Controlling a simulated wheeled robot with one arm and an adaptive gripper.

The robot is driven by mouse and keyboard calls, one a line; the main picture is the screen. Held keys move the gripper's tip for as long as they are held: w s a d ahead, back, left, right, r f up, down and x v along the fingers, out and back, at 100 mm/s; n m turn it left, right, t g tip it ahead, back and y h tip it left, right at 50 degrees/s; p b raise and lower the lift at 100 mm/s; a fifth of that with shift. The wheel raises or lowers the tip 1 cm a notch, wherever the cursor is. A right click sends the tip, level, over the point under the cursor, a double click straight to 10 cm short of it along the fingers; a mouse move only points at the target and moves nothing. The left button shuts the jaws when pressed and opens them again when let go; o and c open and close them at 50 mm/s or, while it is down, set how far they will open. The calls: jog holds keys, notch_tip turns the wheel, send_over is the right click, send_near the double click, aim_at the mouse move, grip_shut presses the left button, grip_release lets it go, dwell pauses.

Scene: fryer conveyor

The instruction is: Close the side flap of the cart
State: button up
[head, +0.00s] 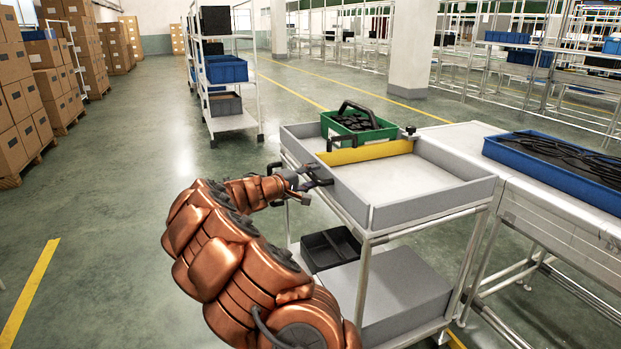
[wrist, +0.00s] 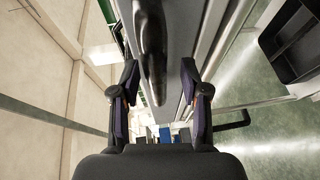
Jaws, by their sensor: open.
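The cart (head: 368,240) has a grey top tray with upright walls. Its left side wall (head: 345,192), apparently the side flap, stands raised beside my gripper; whether it is fully latched I cannot tell. My gripper (head: 322,176) is open at the outer face of this wall. In the wrist view, my two dark fingers (wrist: 164,100) stand apart, with a grey panel (wrist: 178,65) and a dark, rounded handle-like part (wrist: 151,50) seen between and beyond them. I cannot tell whether the fingers touch either.
A conveyor (head: 560,205) with a blue tray (head: 552,168) adjoins at right. A black bin (head: 330,250) sits on the lower shelf. Floor at left is clear.

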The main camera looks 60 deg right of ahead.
jog(key=c, duration=0.8)
grip_shut()
jog(key=shift+f, duration=0.1)
